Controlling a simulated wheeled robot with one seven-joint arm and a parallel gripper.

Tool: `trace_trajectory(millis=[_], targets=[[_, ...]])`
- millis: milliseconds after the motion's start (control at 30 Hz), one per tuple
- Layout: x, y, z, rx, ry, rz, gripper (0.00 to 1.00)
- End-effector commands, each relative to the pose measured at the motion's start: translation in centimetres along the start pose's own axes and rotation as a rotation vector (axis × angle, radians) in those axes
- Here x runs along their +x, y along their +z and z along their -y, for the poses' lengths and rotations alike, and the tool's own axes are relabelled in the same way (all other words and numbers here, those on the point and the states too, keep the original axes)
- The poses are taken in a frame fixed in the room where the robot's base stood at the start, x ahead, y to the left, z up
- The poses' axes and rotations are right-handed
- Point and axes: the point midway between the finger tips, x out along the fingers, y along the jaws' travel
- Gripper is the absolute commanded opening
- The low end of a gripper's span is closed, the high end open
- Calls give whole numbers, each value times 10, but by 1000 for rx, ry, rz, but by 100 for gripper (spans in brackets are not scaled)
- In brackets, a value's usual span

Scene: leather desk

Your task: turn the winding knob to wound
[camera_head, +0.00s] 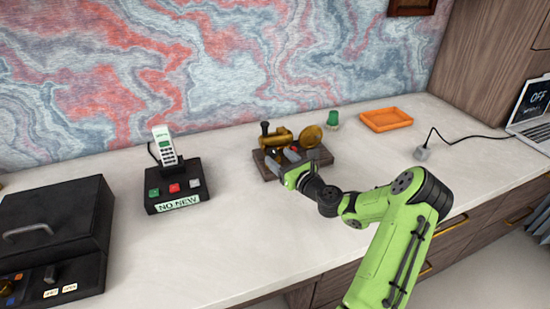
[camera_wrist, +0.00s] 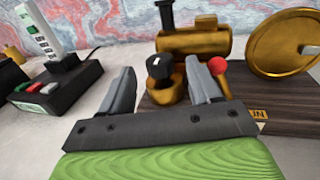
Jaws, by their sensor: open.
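A brass model engine on a dark wooden base (camera_head: 319,157) stands on the desk, partly hidden by my gripper in the head view. In the wrist view its brass boiler (camera_wrist: 195,42) lies at the back. A black knob with a white mark (camera_wrist: 159,67) sits on a round brass housing; it looks like the winding knob. My gripper (camera_wrist: 160,70) is open, its grey fingers on either side of the knob in the picture. I cannot tell whether they touch it. A red ball (camera_wrist: 217,66) shows just right of the right finger.
A brass flywheel (camera_wrist: 280,42) stands at the engine's right. A phone on a black button box (camera_head: 177,187) and a black case (camera_head: 60,225) stand left. A green object (camera_head: 333,119), orange tray (camera_head: 386,119) and laptop (camera_head: 532,105) lie right. The front desk is clear.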

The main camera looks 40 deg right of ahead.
Motion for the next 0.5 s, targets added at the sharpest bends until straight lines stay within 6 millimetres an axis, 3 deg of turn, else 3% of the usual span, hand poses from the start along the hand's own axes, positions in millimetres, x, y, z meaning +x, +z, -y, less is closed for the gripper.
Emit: trace_trajectory(millis=[200, 467, 500], targets=[[28, 0, 0, -1, 1, 1, 63], [29, 0, 0, 0, 0, 0, 63], [29, 0, 0, 0, 0, 0, 56]])
